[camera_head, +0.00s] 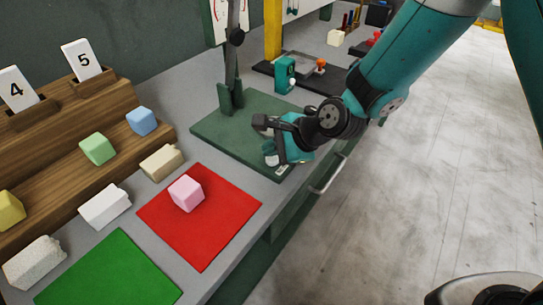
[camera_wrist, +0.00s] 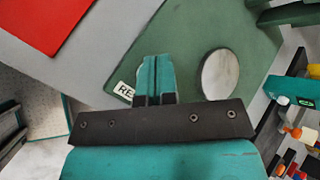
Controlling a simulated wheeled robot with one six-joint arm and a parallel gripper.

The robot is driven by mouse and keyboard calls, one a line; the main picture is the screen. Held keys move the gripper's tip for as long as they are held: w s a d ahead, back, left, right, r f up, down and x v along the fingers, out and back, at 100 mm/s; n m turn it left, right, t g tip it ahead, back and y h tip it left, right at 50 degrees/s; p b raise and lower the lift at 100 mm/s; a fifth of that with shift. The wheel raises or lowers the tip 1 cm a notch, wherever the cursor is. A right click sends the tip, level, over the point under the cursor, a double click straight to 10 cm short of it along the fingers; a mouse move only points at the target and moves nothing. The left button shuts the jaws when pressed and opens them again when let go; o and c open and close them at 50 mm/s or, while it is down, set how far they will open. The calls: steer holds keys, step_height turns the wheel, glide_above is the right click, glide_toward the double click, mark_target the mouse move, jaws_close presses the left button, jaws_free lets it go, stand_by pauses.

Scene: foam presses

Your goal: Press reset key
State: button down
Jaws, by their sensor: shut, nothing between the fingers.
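The foam press stands on a green base plate (camera_head: 215,132) with an upright post (camera_head: 232,60). A white label (camera_head: 282,169) lies near the plate's front corner. In the wrist view the label (camera_wrist: 125,91) shows the letters "RE", and the rest is covered by my fingers. My gripper (camera_head: 271,157) is low over this corner, fingers together and empty. In the wrist view the shut teal fingers (camera_wrist: 156,75) are just right of the label. The reset key is not clearly visible; my fingers may hide it. A pale round disc (camera_wrist: 221,73) lies to their right.
A red mat (camera_head: 225,231) with a pink block (camera_head: 187,193) and a green mat (camera_head: 110,280) are to the left. Several foam blocks sit by the wooden steps (camera_head: 60,145). A teal device (camera_head: 285,75) stands behind. A drawer handle (camera_head: 328,177) juts from the bench front.

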mark_target(272, 160)
steer(key=shift+f, duration=0.45)
stand_by(0.3)
steer(key=shift+r, duration=0.15)
steer(key=shift+r+p, duration=0.65)
steer(key=shift+r, duration=0.15)
step_height(272, 160, up, 5)
steer(key=p, duration=0.4)
steer(key=shift+p, duration=0.35)
stand_by(0.5)
